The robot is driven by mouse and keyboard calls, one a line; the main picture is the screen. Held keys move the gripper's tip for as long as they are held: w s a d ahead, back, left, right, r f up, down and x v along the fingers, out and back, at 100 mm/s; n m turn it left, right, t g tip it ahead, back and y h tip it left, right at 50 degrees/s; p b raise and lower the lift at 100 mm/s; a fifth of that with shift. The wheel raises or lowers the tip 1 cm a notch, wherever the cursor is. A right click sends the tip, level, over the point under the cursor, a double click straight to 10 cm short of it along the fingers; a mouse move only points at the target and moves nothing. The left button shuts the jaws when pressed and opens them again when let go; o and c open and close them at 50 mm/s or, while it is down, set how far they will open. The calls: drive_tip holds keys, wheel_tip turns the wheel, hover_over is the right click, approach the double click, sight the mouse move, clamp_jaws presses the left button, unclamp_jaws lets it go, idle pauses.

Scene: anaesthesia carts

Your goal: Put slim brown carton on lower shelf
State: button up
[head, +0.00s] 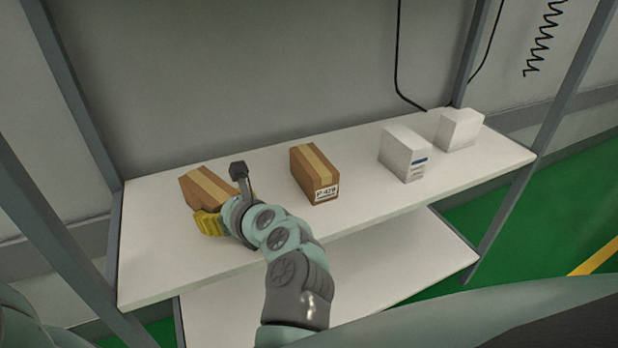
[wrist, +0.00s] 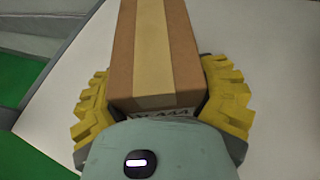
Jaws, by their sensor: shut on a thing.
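A slim brown carton (head: 203,186) with a paler tape strip is at the left end of the upper shelf (head: 150,262). My gripper (head: 210,222) is shut on this carton; in the wrist view its yellow fingers (wrist: 162,105) press on both sides of the carton (wrist: 153,50). I cannot tell whether the carton rests on the shelf or is just above it. The lower shelf (head: 405,262) is white and shows below the upper shelf's front edge; its visible part is empty.
A second brown carton (head: 315,173) with a label stands mid-shelf, right of my gripper. Two white boxes (head: 405,154) (head: 459,129) stand farther right. Grey posts (head: 66,95) (head: 540,140) frame the shelves at the left and right. Green floor (head: 545,215) lies to the right.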

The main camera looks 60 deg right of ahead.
drive_tip(key=shift+f, duration=0.25)
drive_tip(key=shift+f, duration=0.15)
drive_tip(key=o, duration=1.3)
drive_tip(key=shift+o, duration=0.2)
drive_tip(key=shift+r, duration=0.2)
drive_tip(key=p+v, duration=0.1)
drive_tip(key=v, duration=1.1)
drive_tip(key=shift+s, duration=0.1)
